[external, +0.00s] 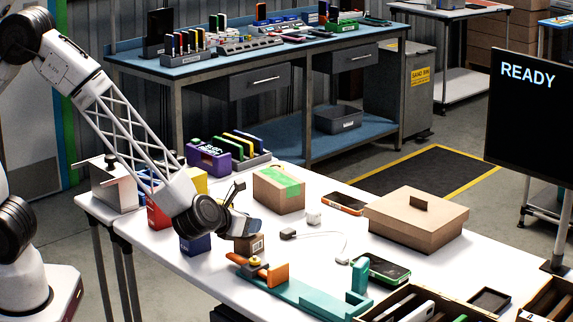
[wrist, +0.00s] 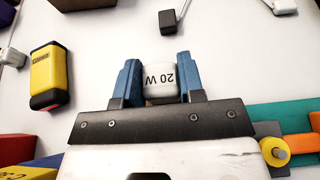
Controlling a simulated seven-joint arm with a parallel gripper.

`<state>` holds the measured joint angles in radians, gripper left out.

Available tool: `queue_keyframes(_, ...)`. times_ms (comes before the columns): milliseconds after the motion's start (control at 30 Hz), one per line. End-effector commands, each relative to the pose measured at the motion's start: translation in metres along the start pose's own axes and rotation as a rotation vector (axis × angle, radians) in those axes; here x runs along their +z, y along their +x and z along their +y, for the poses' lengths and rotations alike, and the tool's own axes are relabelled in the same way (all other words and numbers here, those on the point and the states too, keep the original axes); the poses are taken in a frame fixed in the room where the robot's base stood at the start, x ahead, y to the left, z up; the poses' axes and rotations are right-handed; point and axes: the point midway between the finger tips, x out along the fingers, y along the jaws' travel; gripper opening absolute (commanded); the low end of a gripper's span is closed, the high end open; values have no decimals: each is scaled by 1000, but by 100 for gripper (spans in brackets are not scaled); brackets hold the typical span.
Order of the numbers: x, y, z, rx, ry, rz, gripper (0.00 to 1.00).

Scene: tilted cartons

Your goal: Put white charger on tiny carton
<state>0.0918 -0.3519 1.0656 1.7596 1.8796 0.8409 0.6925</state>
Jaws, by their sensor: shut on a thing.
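The white charger, marked "20 W" (wrist: 161,79), sits between the two blue fingers of my gripper (wrist: 160,72) in the wrist view. The fingers are closed against its sides. In the external view my gripper (external: 242,224) is low over the near left of the white table, and the held charger cannot be made out there. A small brown carton with a label (external: 252,244) shows just below the gripper, partly covered by it. I cannot tell whether they touch. The carton is not recognisable in the wrist view.
A teal fixture with an orange clamp (external: 278,274) stands close right of the gripper. A green-taped carton (external: 268,194), a large carton (external: 415,232), a white cube (external: 313,218), a black plug (external: 288,234) and phones share the table. Bare table shows between them.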

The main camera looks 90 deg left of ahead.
Motion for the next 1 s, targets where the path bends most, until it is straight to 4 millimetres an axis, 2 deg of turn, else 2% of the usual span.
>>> queue_keyframes(267, -2, 1, 0, 0, 0, 0, 12)
queue_keyframes(300, -3, 1, 0, 0, 0, 0, 39)
queue_keyframes(467, -2, 1, 0, 0, 0, 0, 61)
queue_keyframes(867, 0, 0, 0, 0, 0, -1, 61)
queue_keyframes(1000, 1, -8, 0, -2, 1, -1, 61)
